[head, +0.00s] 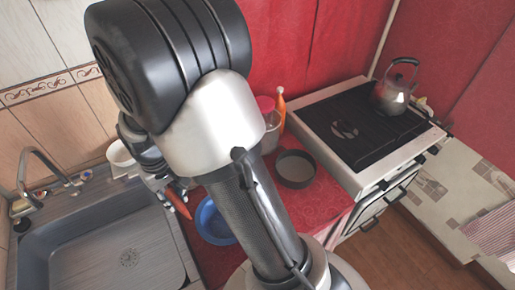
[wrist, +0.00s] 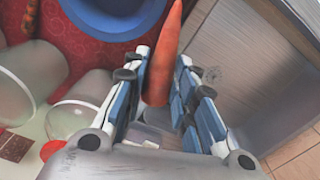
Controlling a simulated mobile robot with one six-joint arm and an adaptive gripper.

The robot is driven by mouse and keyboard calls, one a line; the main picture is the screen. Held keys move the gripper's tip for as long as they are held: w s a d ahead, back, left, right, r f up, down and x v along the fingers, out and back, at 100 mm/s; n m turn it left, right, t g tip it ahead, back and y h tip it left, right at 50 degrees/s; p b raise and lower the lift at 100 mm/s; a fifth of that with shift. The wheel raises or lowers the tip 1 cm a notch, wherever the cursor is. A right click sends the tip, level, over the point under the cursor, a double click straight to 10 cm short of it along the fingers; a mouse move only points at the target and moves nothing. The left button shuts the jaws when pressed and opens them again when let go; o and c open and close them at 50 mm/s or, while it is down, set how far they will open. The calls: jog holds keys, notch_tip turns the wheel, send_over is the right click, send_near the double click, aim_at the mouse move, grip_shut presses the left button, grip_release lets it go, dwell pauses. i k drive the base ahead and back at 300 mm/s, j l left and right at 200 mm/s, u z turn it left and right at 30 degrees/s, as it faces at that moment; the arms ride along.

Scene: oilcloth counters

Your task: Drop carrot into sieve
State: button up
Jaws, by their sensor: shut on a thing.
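An orange carrot (wrist: 164,50) is held between the fingers of my gripper (wrist: 163,75), its tapered end pointing away from the palm. In the head view, the carrot (head: 178,204) shows below my gripper (head: 172,190), which is partly hidden by my arm. A blue round vessel (head: 211,226), probably the sieve, stands on the red counter right of the carrot, partly covered by my arm. Its blue rim (wrist: 112,28) shows at the top of the wrist view. The carrot is beside the vessel, not over it. The height of the carrot above the counter is unclear.
A metal sink (head: 100,250) with a tap (head: 45,165) lies left of the carrot. A dark round pan (head: 295,170), an orange bottle (head: 282,112) and a stove (head: 365,130) with a kettle (head: 392,95) are to the right. Pale containers (wrist: 30,82) show in the wrist view.

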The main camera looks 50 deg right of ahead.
aim_at(294, 176)
jog(key=z, duration=1.8)
jog(key=i+l+u, duration=0.2)
jog(key=l+u, duration=0.25)
jog(key=l, duration=0.15)
jog(key=i+l+u, duration=0.2)
jog(key=l, duration=0.15)
jog(key=k, duration=0.05)
